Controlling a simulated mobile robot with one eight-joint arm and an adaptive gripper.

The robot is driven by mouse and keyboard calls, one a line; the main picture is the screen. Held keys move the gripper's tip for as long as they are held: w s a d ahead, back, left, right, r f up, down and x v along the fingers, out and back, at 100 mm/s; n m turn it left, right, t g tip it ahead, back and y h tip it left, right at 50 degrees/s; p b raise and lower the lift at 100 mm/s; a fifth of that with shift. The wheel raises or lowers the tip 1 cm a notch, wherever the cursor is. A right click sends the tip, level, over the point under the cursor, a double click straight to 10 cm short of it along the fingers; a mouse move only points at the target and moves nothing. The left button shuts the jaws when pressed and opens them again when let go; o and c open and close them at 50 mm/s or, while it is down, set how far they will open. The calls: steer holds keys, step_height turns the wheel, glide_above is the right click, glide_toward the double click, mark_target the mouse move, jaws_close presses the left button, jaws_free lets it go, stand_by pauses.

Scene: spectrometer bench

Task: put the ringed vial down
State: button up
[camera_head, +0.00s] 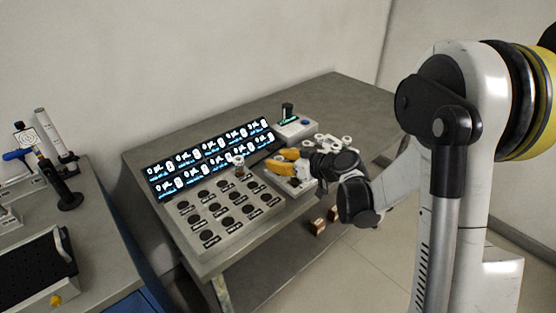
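A small vial (239,169) with a whitish top stands upright at the back right hole of the grey rack panel (221,231). It is too small to tell whether it bears a ring or how deep it sits. My gripper (271,160), with two yellow fingers, is to the right of this vial. Its fingers point left with a gap between them, and I see nothing clearly held. The fingertips look apart from the vial.
A lit display panel (210,156) stands behind the rack's several dark, labelled holes. A white device (296,129) with a dark, green-marked vial-like piece is at the back. The right rear of the bench (345,100) is clear. Another bench (95,230) stands left.

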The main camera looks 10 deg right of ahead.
steer(key=shift+r, duration=0.15)
steer(key=shift+s+d+r+p, duration=0.2)
steer(key=shift+d+p, duration=0.05)
steer(key=shift+p, duration=0.05)
steer(key=p+v, duration=0.3)
steer(key=v, duration=0.8)
steer(key=s+r+m+g+h, duration=0.1)
steer(key=s+r+m+h, duration=0.1)
steer(key=s, duration=0.9)
steer(key=s+r+m+g+h, duration=0.2)
steer(key=s+m+h, duration=0.3)
steer(key=s, duration=0.6)
steer(key=shift+s+d+r+g+h, duration=0.2)
steer(key=shift+d+r+g+h, duration=0.15)
steer(key=shift+r, duration=0.45)
